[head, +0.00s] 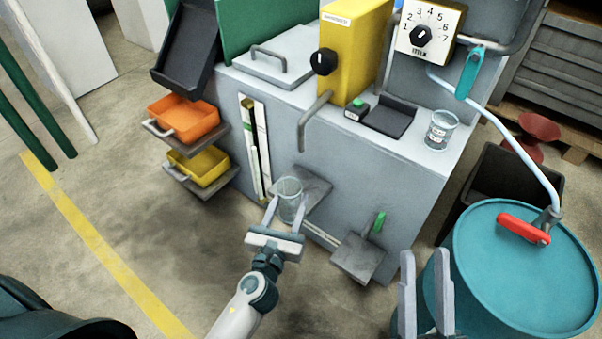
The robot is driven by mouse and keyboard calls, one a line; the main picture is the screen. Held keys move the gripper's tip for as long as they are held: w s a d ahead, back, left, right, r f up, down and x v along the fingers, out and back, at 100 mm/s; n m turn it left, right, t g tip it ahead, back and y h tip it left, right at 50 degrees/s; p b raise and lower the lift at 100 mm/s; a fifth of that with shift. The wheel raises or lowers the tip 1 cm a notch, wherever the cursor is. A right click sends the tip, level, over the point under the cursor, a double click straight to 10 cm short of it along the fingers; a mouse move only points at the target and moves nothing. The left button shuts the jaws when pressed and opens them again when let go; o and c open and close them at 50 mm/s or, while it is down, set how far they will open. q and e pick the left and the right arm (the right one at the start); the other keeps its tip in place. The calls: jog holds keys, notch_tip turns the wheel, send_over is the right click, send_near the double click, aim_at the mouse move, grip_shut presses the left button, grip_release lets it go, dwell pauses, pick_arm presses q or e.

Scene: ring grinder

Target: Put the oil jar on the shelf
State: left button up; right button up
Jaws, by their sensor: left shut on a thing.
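A clear glass jar (290,187) is between the fingers of my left gripper (286,208), which is shut on it. The jar is upright and looks empty. It overlaps a small grey shelf (317,190) on the front of the grey machine; I cannot tell whether it touches the shelf. A second glass jar (441,131) with printed labels stands on the machine's top at the right. No label shows on the held jar. My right gripper (424,262) is open and empty, in front of the blue drum.
A blue drum (525,265) with a red-handled tap stands at the right. A grey plate with a green handle (361,254) is low on the machine. Orange (189,117) and yellow (205,167) trays sit on side shelves. Floor at left is mostly clear.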

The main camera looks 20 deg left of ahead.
pick_arm(q)
jog(key=w, duration=0.6)
jog(key=shift+w+a, duration=0.2)
jog(key=shift+w, duration=0.4)
pick_arm(e)
jog(key=shift+w+d+r, duration=0.15)
jog(key=shift+d+r, duration=0.05)
jog(key=shift+r, duration=0.1)
pick_arm(q)
jog(key=shift+w, duration=0.1)
pick_arm(e)
jog(key=shift+f, duration=0.1)
